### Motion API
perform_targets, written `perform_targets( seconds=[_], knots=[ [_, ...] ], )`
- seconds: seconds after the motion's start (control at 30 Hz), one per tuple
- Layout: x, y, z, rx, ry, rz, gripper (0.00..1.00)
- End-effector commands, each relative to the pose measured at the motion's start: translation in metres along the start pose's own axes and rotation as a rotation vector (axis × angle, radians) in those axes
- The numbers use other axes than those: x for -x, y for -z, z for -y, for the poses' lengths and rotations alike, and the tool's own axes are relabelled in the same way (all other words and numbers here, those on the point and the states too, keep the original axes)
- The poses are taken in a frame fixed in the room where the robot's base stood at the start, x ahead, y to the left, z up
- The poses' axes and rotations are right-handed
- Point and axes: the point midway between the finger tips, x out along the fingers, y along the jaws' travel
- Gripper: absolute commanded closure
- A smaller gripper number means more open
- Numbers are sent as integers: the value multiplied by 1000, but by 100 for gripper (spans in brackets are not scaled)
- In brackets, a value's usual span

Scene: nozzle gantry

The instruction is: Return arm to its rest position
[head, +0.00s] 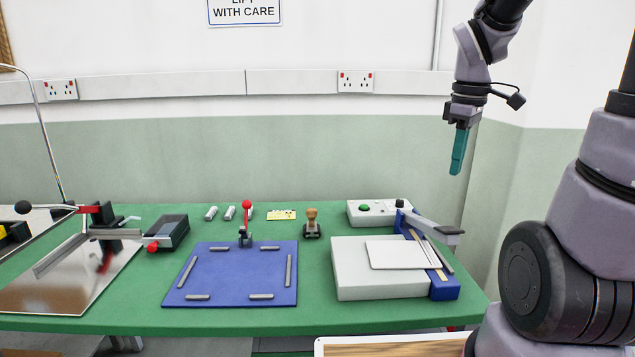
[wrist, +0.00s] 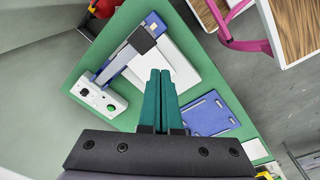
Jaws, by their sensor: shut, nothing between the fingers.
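My gripper (head: 459,151) hangs from my arm at the upper right of the head view, with its teal fingers pointing down. It is shut and empty, in the air above the right end of the green table (head: 330,322). In the wrist view the two teal fingers (wrist: 160,78) lie side by side with nothing between them, and the table shows below them. My arm's larger links fill the right edge of the head view.
A paper trimmer (head: 380,284) with a raised lever arm stands below my gripper. A control box (head: 380,213) is behind it. A blue fixture plate (head: 231,276), a stamp (head: 311,224) and a mirror-like plate (head: 70,283) lie further left. The air around my gripper is clear.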

Motion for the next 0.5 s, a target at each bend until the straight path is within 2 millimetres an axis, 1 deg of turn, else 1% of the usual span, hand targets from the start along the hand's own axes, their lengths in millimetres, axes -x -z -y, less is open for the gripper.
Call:
perform_targets(
  seconds=[0.03, 0.2, 0.3, 0.4, 0.5],
  knots=[
    [17, 0, 10, -113, -38, -55, 100],
    [60, -4, 41, -550, -75, -268, 100],
    [80, -8, 57, -772, -49, -392, 100],
    [94, -12, 70, -943, -3, -489, 100],
    [103, -16, 78, -1054, 39, -551, 100]
  ],
)
